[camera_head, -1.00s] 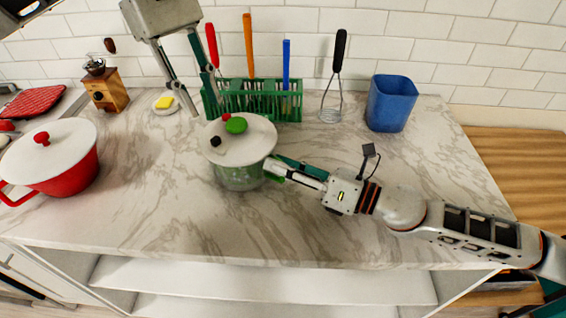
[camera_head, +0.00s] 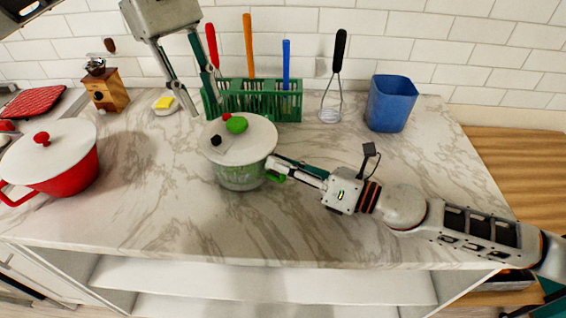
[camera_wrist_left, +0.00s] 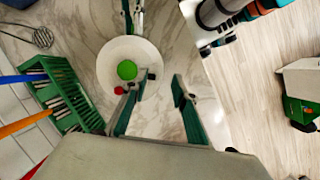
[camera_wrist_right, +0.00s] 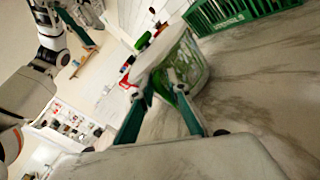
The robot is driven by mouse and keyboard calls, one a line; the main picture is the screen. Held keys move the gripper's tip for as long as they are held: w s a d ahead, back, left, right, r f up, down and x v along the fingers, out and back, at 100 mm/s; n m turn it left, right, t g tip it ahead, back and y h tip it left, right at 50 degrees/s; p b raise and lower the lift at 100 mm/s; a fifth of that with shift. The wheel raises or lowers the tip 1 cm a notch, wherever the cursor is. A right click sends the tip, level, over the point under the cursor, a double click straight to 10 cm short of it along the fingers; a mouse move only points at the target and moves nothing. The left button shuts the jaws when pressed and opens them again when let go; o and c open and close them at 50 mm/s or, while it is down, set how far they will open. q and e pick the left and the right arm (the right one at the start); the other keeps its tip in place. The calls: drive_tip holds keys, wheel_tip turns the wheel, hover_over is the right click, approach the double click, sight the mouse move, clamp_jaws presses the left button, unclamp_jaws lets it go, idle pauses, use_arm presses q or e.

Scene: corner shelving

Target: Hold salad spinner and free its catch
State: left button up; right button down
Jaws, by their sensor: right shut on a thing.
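The salad spinner stands upright on the marble counter, with a clear greenish bowl (camera_head: 240,178) and a white lid (camera_head: 255,142). On the lid are a green knob (camera_head: 236,124), a small red part (camera_head: 226,117) and a black part (camera_head: 216,140); I cannot tell which is the catch. A green handle (camera_head: 275,177) sticks out at the bowl's right side. My right gripper (camera_wrist_right: 160,88) is shut on this handle, partly hiding it. My left gripper (camera_head: 207,106) is open and empty, pointing down above the lid's back left side. The left wrist view shows the knob (camera_wrist_left: 127,70) left of its fingers.
A green rack (camera_head: 262,100) with coloured-handled utensils stands close behind the spinner. A whisk (camera_head: 335,85) and a blue bin (camera_head: 391,103) are at the back right. A red pot (camera_head: 70,175) is at the left. The front middle of the counter is clear.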

idle(0.4)
use_arm(q)
drive_tip(key=c, duration=0.4)
drive_tip(key=shift+w+a, duration=0.25)
drive_tip(key=shift+w, duration=0.05)
clamp_jaws()
drive_tip(key=w+a+n, duration=0.1)
drive_tip(key=w+a, duration=0.5)
drive_tip(key=a, duration=0.1)
drive_tip(key=shift+a+r+h, duration=0.25)
drive_tip(key=shift+h, duration=0.05)
